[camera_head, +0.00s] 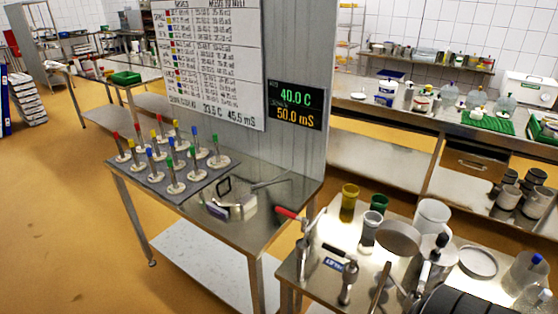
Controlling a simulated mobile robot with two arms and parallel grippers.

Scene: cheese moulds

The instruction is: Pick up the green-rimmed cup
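A cup with a green rim (379,203) stands upright on the metal table at the right, toward its back edge. Its lower part is partly hidden by a pale grey cup (370,228) in front of it. A yellow cup (349,195) stands just to its left.
A white container (432,214) and a round pan-like piece (398,238) crowd the right of the cup. The neighbouring metal table (280,195) holds a rack of colour-topped rods (172,165). A grey panel (300,60) rises behind.

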